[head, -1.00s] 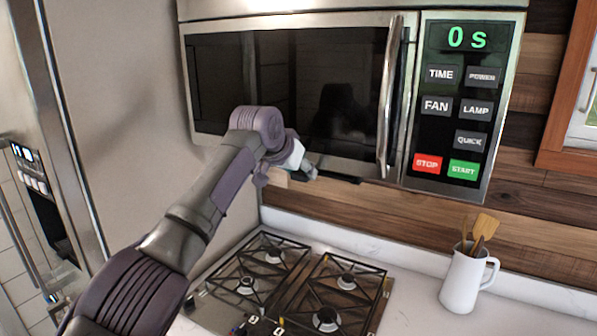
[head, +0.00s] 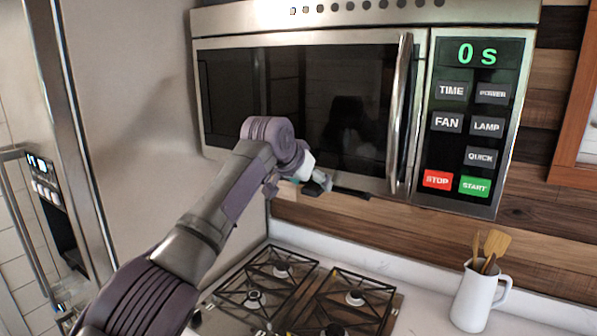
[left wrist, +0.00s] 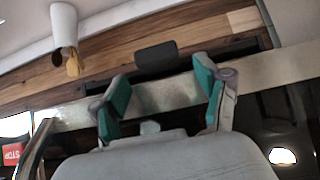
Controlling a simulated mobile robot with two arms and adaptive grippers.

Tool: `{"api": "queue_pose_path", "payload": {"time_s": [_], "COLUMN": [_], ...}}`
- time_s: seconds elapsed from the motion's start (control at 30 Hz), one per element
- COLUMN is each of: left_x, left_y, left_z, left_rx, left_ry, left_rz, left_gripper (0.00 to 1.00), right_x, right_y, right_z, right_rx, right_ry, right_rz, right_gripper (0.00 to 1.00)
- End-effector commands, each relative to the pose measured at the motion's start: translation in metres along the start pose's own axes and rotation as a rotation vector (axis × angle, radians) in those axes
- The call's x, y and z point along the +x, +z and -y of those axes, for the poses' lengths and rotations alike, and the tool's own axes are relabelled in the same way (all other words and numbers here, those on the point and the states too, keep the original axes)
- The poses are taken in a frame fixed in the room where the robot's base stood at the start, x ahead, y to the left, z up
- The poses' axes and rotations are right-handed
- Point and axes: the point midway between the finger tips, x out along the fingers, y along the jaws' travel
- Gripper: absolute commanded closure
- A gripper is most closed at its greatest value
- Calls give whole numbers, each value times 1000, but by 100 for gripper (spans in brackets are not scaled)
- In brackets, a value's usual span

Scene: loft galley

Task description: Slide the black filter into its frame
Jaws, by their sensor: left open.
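The black filter shows in the left wrist view as a small dark rounded block (left wrist: 157,57), just beyond and between my fingertips. In the head view a dark strip (head: 351,192) sticks out under the microwave's lower edge, just right of my gripper; I cannot tell whether it is the filter or part of its frame. A long dark slot (left wrist: 245,47) in the microwave's underside looks like the frame. My left gripper (head: 323,184) is below the microwave door. In the left wrist view its teal-padded fingers (left wrist: 160,73) are apart, with no visible grip on the filter. My right gripper is not in view.
The microwave (head: 310,105) hangs above a gas stove (head: 300,295). A white jug (head: 477,300) with wooden utensils stands on the counter at right. A tall steel appliance (head: 55,130) is at left. Open air lies between stove and microwave.

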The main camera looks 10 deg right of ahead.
Motion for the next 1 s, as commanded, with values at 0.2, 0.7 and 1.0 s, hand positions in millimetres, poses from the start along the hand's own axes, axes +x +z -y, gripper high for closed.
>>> {"api": "queue_pose_path", "payload": {"time_s": [0.2, 0.7, 1.0], "left_x": [-35, -107, -108], "left_y": [1, 2, 2], "left_z": [2, 3, 2], "left_rx": [0, -3, -3], "left_ry": [-3, -2, -2], "left_rz": [-3, 4, 4], "left_gripper": [26, 26, 26], "right_x": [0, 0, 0], "right_y": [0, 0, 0], "right_z": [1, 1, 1], "right_rx": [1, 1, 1], "right_ry": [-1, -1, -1], "right_rz": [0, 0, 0], "right_gripper": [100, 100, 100]}}
